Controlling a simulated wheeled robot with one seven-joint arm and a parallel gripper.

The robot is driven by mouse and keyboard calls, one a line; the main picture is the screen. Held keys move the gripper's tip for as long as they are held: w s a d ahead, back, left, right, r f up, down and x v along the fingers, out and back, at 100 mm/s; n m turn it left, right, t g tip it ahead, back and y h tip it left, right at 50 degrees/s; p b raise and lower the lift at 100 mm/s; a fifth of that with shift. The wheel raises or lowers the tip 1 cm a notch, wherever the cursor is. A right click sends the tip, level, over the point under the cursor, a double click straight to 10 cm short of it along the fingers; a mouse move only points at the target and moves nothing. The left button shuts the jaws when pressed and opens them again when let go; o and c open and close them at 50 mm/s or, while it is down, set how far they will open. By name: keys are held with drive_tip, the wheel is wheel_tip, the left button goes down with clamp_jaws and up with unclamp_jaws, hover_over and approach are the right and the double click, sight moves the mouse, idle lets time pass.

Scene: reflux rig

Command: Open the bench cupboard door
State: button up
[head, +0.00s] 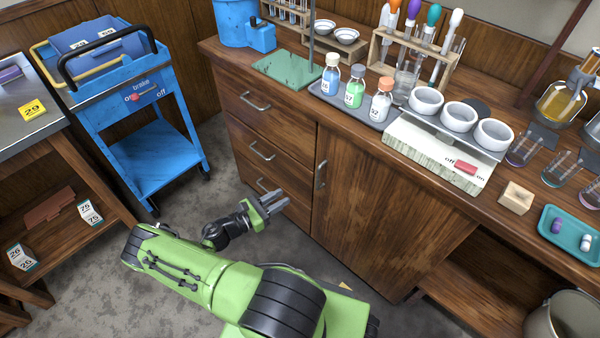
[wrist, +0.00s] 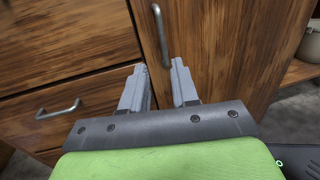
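The bench cupboard door (head: 365,215) is brown wood and stands shut below the bench top, right of the drawers. Its vertical metal handle (head: 321,174) is near its left edge. In the wrist view the handle (wrist: 160,32) lies just beyond my gripper (wrist: 160,82), roughly in line with the gap between the fingers. The fingers are apart with nothing between them. In the head view my gripper (head: 280,200) is in front of the lowest drawer, left of and below the door handle. The handle is fully visible and not touched.
Drawers with metal handles (head: 262,151) are left of the door. A blue trolley (head: 155,155) stands further left. An open shelf (head: 480,285) and a metal bucket (head: 568,318) are right of the door.

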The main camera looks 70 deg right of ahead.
drive_tip(key=b, duration=0.2)
hover_over(317, 189)
drive_tip(key=shift+w+d, duration=0.1)
drive_tip(key=shift+d, duration=0.2)
clamp_jaws()
